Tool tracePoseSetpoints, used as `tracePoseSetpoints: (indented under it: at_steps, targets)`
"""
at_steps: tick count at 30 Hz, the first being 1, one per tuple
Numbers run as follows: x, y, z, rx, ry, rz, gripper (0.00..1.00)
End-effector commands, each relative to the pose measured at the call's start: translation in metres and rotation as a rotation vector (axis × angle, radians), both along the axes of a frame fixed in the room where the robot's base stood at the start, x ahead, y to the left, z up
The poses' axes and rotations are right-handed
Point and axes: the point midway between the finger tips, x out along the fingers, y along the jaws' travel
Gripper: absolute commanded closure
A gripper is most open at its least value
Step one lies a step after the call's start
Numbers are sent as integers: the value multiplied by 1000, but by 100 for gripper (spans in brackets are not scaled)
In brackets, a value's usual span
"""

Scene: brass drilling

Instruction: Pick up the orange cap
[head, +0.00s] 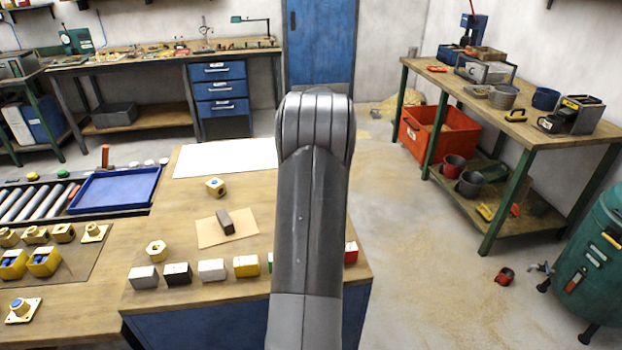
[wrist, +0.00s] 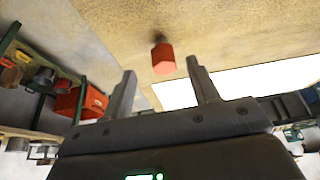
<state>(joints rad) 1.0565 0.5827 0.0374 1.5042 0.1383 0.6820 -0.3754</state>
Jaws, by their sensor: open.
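An orange-red cap-like piece (wrist: 163,62) with a dark end shows in the wrist view, near the top centre, against the wooden bench top. It lies close to the edge of a white sheet (wrist: 250,79). My gripper (wrist: 161,67) is open. Its two fingers stand apart, with the piece showing between their tips and nothing gripped. I cannot tell how far the piece is from the fingertips. In the head view my arm hides the gripper and this piece.
In the head view the white sheet (head: 225,158) lies on the bench. A brass fitting (head: 215,187), a dark block on a tan card (head: 228,238) and a row of coloured blocks (head: 212,269) stand left of my arm. A blue tray (head: 115,190) is farther left.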

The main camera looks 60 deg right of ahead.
Motion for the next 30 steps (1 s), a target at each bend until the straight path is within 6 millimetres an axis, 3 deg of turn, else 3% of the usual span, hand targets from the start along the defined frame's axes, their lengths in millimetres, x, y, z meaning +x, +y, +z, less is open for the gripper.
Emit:
tracePoseSetpoints:
  at_steps: [14,23,30]
  targets:
    - [22,-16,-50,0,0,1,45]
    - [24,-17,-55,-2,-1,1,45]
    - [24,-17,-55,-1,0,1,64]
